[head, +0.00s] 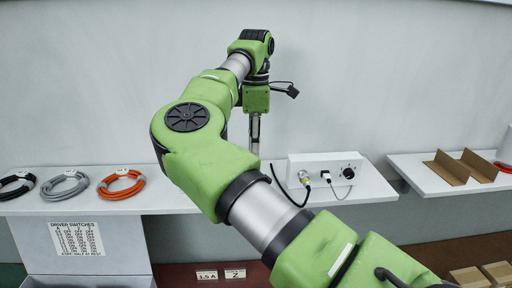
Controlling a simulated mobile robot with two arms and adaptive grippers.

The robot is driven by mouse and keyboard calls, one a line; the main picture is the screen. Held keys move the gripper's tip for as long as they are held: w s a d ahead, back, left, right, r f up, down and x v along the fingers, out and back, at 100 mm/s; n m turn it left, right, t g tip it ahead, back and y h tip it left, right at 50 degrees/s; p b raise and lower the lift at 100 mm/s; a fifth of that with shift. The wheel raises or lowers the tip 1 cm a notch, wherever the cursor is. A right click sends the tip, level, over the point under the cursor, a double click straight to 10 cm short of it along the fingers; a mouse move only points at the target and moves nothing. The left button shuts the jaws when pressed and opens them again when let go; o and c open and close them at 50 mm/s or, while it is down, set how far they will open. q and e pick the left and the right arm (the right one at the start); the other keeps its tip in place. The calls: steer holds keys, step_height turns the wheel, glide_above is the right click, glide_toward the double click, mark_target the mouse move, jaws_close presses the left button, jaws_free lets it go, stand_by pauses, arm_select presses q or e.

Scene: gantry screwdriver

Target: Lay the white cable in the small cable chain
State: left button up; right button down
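No white cable and no small cable chain can be made out in the head view. My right arm comes in from the lower right, bends in the middle and reaches up towards the back wall. Its far end points down over the shelf. There a narrow silver and dark part (255,132) hangs below the green wrist, seemingly the gripper seen edge-on. My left gripper is not in view.
On the white shelf (75,204) lie black (14,186), grey (64,187) and orange (121,185) cable coils. A white control box (323,170) with a knob and plugged leads stands right of the wrist. Brown angled pieces (452,168) lie on the right shelf.

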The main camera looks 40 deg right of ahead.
steer(key=shift+f, duration=0.5)
steer(key=shift+d+f+b, duration=0.1)
steer(key=shift+f+b, duration=0.2)
steer(key=shift+b, duration=0.2)
steer(key=shift+s+d+f+b, duration=0.1)
steer(key=shift+s+f+b, duration=0.05)
steer(key=shift+f+b, duration=0.75)
steer(key=shift+f, duration=0.1)
steer(key=shift+f+b, duration=0.4)
steer(key=shift+f, duration=0.2)
step_height(320, 180, down, 2)
steer(key=shift+b, duration=0.55)
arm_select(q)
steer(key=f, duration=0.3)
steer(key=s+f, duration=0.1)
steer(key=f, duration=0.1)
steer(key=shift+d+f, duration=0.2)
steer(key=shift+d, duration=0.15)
arm_select(e)
steer(key=shift+f, duration=0.3)
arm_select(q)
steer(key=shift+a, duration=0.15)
arm_select(e)
steer(key=c, duration=1.9)
jaws_free()
